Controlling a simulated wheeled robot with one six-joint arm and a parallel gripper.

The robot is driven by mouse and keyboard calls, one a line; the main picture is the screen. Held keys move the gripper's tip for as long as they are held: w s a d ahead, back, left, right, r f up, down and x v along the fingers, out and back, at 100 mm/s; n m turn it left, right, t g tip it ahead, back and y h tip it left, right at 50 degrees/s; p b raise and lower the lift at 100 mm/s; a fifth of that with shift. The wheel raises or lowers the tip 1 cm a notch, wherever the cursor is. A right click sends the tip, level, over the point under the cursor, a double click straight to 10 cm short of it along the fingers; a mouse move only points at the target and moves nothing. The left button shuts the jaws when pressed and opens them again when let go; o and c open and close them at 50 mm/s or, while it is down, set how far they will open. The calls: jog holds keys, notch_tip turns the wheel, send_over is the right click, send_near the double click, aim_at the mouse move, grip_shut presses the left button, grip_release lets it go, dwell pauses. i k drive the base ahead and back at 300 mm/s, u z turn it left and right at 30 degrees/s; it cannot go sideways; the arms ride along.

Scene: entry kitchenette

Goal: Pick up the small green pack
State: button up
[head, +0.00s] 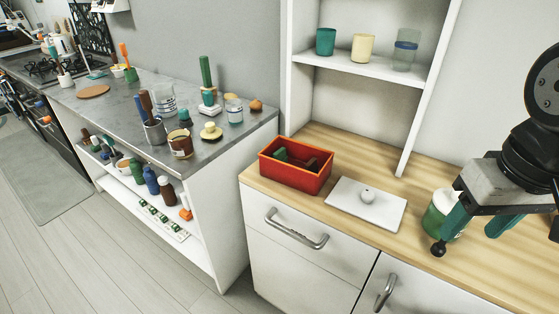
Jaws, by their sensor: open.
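A small dark green item (281,155) lies inside the red box (295,181) on the wooden counter, partly hidden by the box walls. It may be the small green pack, but it is too small to tell for sure. A dark brown item (312,163) lies beside it in the box. My gripper (494,239) is at the right edge of the head view, over the counter, well to the right of the red box. Its teal fingers are spread apart, and no held thing shows between them.
A green jar with a pale lid (440,215) stands just behind a finger. Cups (363,47) stand on the shelf above. The grey counter (115,106) at left is cluttered.

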aim_at(281, 155)
jog(key=u, duration=2)
jog(key=i, duration=3.65)
jog(key=z, duration=3.85)
